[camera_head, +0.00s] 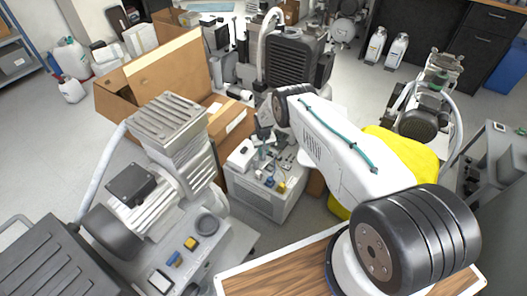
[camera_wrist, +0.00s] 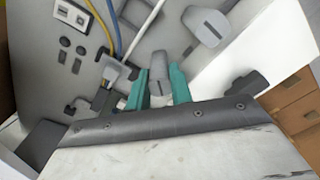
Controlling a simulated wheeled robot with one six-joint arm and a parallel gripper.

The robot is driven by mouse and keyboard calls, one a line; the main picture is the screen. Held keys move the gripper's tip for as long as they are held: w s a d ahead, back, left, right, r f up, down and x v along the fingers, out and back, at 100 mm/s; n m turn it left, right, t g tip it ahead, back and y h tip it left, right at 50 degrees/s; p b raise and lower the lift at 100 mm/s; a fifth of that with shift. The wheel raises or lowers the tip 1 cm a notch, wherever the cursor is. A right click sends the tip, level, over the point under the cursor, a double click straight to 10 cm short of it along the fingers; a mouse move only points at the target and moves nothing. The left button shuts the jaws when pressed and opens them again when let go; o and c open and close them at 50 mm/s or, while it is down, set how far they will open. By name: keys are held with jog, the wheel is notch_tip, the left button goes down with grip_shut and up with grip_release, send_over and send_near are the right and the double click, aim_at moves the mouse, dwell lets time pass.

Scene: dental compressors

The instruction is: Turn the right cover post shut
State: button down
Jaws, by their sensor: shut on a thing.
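In the wrist view, my gripper (camera_wrist: 159,88) has two teal fingers, one on each side of a grey cover post (camera_wrist: 158,66) with a dark slot in its top. The fingers are closed on this post. A second grey post (camera_wrist: 207,22), also slotted, stands apart to the upper right. Both are on a light grey control unit (camera_wrist: 40,75). In the head view, this looks like the grey unit (camera_head: 262,201) below the end of my arm. My fingers and the posts cannot be made out there.
Yellow and blue cables (camera_wrist: 112,28) and a white cable run close to the fingers, with a plugged connector at their left. In the head view, an open cardboard box (camera_head: 150,75) and a compressor (camera_head: 160,185) stand left of the unit. A yellow object (camera_head: 402,150) is behind my arm.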

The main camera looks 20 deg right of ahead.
jog(key=n, duration=0.4)
jog(key=shift+n, duration=2.2)
jog(key=c, duration=1.5)
grip_release()
jog(key=shift+r, duration=0.1)
notch_tip(320, 180, up, 8)
jog(key=shift+f, duration=0.15)
